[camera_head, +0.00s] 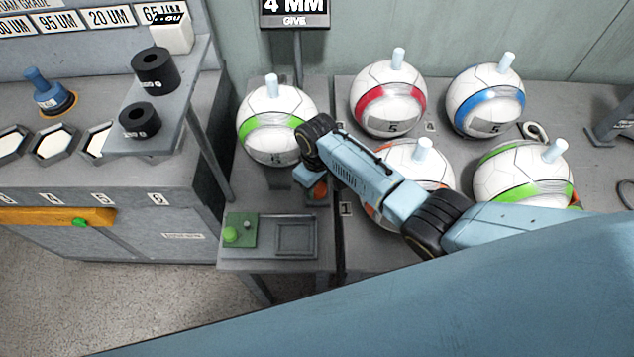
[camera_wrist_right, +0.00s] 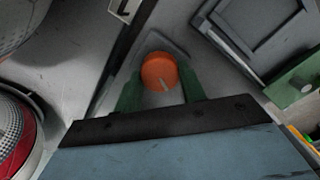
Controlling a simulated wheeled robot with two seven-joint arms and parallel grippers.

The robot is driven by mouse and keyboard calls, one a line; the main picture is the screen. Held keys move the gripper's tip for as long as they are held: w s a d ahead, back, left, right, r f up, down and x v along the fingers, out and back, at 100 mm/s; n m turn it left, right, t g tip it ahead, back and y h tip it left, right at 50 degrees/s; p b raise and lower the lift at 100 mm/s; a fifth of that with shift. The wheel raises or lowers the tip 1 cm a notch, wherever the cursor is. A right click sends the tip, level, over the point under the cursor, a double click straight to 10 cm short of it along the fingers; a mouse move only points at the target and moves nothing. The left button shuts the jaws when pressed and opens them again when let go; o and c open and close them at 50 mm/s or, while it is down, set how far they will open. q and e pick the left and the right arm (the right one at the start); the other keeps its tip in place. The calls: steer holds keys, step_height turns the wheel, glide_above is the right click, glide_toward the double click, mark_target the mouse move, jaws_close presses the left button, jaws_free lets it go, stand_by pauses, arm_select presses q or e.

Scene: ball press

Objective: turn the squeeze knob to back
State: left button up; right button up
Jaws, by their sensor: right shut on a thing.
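The squeeze knob is the small orange knob (camera_head: 320,189) on the grey stand, below the green-banded ball. My left gripper is not in view.
A green-striped ball (camera_head: 277,126) sits just behind the right gripper. Several other balls, including a red-banded ball (camera_head: 388,97) and a blue-banded ball (camera_head: 485,100), stand to the right. A green button (camera_head: 230,234) and an empty square tray (camera_head: 297,236) are in front.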

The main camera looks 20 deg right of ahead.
steer(key=n+p, duration=0.2)
steer(key=n, duration=0.2)
steer(key=shift+r, duration=0.1)
steer(key=n+p, duration=0.1)
steer(key=n, duration=0.5)
steer(key=shift+n, duration=0.4)
steer(key=n, duration=0.2)
steer(key=shift+n, duration=0.4)
steer(key=n, duration=0.3)
steer(key=shift+s+n, duration=0.1)
steer(key=shift+n, duration=0.2)
steer(key=n, duration=0.5)
steer(key=shift+n+b, duration=0.35)
steer(key=shift+n, duration=0.35)
steer(key=o, duration=1)
steer(key=shift+c, duration=0.2)
